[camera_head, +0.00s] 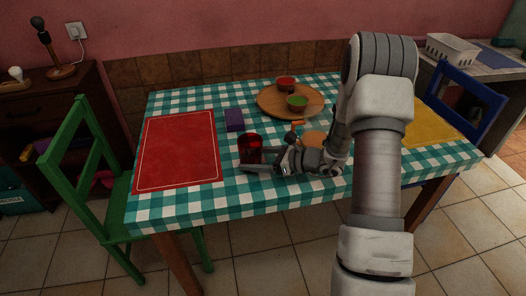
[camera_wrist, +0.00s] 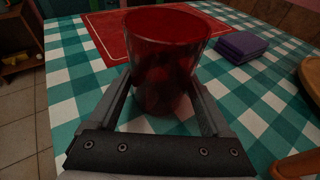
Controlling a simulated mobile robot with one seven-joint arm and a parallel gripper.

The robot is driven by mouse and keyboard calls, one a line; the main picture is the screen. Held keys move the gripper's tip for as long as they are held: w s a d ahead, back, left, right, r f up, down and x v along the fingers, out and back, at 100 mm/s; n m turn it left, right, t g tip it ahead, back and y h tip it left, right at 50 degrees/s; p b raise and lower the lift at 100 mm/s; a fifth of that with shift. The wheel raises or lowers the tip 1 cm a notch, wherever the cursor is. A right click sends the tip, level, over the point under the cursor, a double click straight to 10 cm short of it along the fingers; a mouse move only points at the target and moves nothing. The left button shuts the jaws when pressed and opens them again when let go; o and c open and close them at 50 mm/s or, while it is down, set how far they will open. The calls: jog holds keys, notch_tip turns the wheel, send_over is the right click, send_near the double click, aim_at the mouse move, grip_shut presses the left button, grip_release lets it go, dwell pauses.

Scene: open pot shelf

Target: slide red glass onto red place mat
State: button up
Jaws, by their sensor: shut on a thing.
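The red glass (camera_head: 250,148) stands upright on the checkered tablecloth, to the right of the red place mat (camera_head: 178,150) and apart from it. My gripper (camera_head: 256,160) is low over the table and shut on the glass, with a finger on each side. In the wrist view the glass (camera_wrist: 165,60) fills the middle between the two fingers. The red place mat (camera_wrist: 100,35) lies flat beyond it, partly hidden behind the glass.
A purple folded napkin or box (camera_head: 235,120) lies behind the glass, close to the mat. A round wooden board (camera_head: 270,101) with red and green bowls is at the back. A yellow mat (camera_head: 428,130) is at right. A green chair (camera_head: 75,160) stands at left.

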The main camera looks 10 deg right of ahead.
aim_at(197, 174)
jog(key=shift+w+a+b, duration=0.2)
jog(key=shift+a+b, duration=0.8)
jog(key=shift+a, duration=3.35)
jog(key=shift+w+a+b, duration=0.15)
jog(key=shift+a+b, duration=0.85)
jog(key=shift+a, duration=3.3)
jog(key=o, duration=0.8)
jog(key=shift+c, duration=0.2)
